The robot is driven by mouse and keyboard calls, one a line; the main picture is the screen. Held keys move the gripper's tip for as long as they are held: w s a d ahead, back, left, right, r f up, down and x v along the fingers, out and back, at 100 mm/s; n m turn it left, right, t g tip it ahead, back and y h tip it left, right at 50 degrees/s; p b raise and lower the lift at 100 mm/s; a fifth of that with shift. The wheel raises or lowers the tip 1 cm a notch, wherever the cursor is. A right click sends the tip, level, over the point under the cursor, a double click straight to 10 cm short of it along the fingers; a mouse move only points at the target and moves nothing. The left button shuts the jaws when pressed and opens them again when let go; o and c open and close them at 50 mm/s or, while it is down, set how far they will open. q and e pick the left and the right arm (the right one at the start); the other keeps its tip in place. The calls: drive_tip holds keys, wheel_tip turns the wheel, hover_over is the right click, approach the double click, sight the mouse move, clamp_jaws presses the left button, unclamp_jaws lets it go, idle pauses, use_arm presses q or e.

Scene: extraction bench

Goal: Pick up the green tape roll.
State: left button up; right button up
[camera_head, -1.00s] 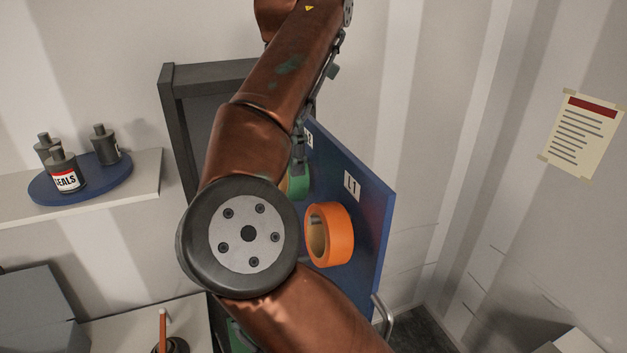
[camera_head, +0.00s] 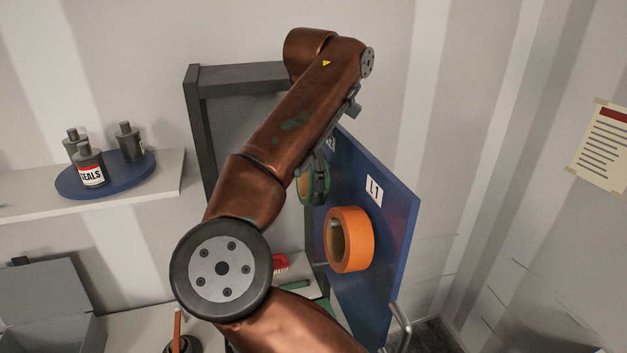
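The green tape roll (camera_head: 304,191) shows beside my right arm, at the inner face of a blue panel, behind the orange roll. My arm covers part of it. My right gripper (camera_head: 322,173) is at the roll, its dark fingers overlapping the roll in the picture. The fingers are small and partly hidden, so I cannot tell whether they are closed on it. My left gripper is out of view.
The blue panel (camera_head: 385,255) stands open from a dark cabinet frame (camera_head: 196,130) and carries an orange tape roll (camera_head: 360,240) by the L1 label. A shelf (camera_head: 30,203) at left holds a blue round tray with bottles. A red-topped brush (camera_head: 281,263) lies low behind my arm.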

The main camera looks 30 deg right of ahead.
drive_tip(key=c, duration=0.9)
drive_tip(key=shift+c, duration=0.3)
drive_tip(key=shift+r, duration=0.1)
